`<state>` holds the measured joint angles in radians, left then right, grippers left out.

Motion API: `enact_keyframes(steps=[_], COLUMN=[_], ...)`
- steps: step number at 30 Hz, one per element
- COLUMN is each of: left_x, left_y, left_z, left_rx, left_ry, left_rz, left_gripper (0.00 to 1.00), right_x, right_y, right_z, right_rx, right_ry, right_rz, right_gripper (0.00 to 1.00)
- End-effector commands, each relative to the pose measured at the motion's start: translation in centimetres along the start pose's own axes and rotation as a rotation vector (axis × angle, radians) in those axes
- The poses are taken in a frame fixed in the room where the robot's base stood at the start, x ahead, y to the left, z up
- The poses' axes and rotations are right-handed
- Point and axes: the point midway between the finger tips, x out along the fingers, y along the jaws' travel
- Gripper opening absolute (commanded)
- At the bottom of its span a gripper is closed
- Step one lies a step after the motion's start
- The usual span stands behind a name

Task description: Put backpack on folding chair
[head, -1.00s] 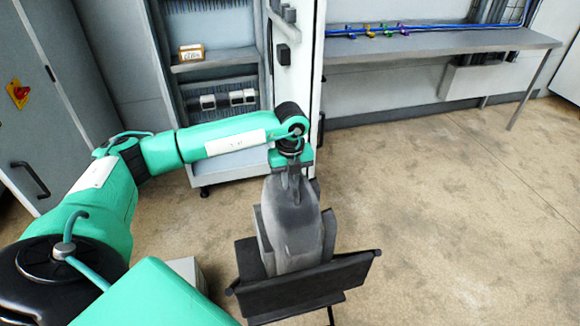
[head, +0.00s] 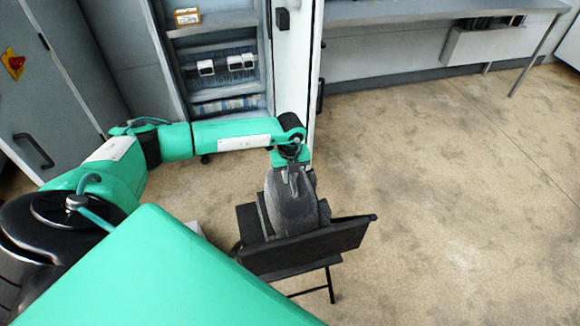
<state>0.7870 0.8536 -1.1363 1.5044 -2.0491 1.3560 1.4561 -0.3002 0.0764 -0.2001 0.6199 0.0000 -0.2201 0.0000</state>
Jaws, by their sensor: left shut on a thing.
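The dark grey backpack (head: 291,205) is upright at the folding chair, in the middle of the head view. The black folding chair (head: 308,250) stands on the floor with its backrest toward me, and the backrest hides the lower part of the backpack. Part of the seat shows to the left of the backpack. I cannot tell for certain whether the backpack's base touches the seat. My left gripper (head: 291,166) is at the top of the backpack, pointing down and shut on it. My right gripper is not in view.
An open cabinet (head: 218,60) with shelves stands behind the chair. A long bench (head: 420,12) runs along the back wall on the right. A grey cabinet (head: 60,90) is at the left. The concrete floor (head: 450,200) to the right of the chair is clear.

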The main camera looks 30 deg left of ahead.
Motion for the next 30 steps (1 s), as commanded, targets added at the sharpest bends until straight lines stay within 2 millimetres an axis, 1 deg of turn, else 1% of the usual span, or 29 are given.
enact_keyframes(steps=[8,9,12,20,23,26,29,30], left_x=[0.0,0.3,0.3,0.2,-0.2,-1.4,-3.4,-4.3], left_y=[-0.1,0.0,0.0,0.0,0.0,-0.1,0.0,-0.1], left_z=[0.1,0.0,0.0,0.0,0.1,0.1,0.1,0.1], left_rx=[0.0,0.001,0.001,0.001,0.001,0.002,0.002,0.001], left_ry=[-0.002,0.0,0.0,-0.001,-0.001,-0.003,-0.003,-0.004], left_rz=[-0.005,0.0,0.0,0.0,-0.001,-0.003,-0.003,-0.004], left_gripper=[0.0,0.2,0.38,0.38,0.38,0.38,0.38,0.38], right_x=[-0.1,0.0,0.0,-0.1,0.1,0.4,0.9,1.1], right_y=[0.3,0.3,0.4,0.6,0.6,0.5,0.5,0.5], right_z=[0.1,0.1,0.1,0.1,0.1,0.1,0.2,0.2], right_rx=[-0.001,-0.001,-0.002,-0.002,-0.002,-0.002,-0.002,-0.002], right_ry=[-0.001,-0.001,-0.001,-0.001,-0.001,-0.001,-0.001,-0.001], right_rz=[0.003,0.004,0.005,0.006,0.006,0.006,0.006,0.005], right_gripper=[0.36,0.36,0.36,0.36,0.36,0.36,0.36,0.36])
